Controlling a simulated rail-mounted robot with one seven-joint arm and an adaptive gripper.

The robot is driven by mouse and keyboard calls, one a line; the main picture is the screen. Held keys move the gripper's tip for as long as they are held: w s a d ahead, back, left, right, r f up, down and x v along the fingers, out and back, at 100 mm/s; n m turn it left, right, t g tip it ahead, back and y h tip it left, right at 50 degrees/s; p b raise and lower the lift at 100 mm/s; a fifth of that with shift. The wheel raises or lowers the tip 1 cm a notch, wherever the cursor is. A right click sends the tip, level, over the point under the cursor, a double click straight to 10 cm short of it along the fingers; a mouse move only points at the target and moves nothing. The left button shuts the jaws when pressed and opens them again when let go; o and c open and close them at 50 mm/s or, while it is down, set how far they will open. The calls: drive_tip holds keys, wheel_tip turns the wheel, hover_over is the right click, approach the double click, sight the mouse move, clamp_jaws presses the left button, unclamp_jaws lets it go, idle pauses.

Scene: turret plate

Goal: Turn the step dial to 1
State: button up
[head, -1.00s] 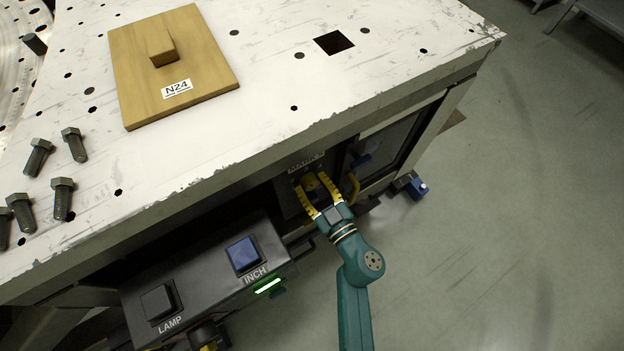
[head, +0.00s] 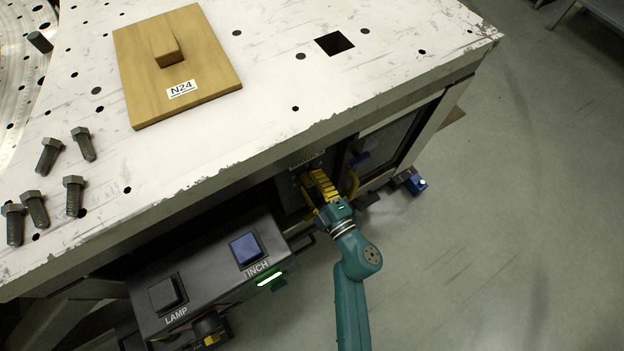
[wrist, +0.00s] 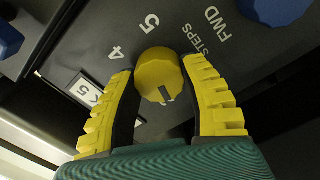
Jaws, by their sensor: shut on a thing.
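The step dial (wrist: 158,72) is a round yellow knob on a dark panel, seen in the wrist view beside the word STEPS. A small dark and light mark on it faces the bottom of the picture. The numbers 4 and 5 show above and left of it; other numbers around it are not visible. My gripper (wrist: 160,68) is shut on the dial, one yellow ribbed finger on each side. In the head view my gripper (head: 318,185) is at the panel under the table edge, and its fingers largely hide the dial.
In the head view, a box with LAMP and INCH buttons (head: 246,250) stands left of my arm. The table edge overhangs the panel.

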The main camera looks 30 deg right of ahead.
drive_tip(key=n+b, duration=0.1)
drive_tip(key=n, duration=0.3)
drive_tip(key=shift+f+n, duration=0.15)
drive_tip(key=shift+n, duration=0.15)
drive_tip(key=shift+n+b, duration=0.55)
drive_tip(key=shift+n, duration=1.75)
drive_tip(key=o, duration=1.2)
drive_tip(key=s, duration=0.8)
drive_tip(key=s+d, duration=0.1)
drive_tip(key=s, duration=0.3)
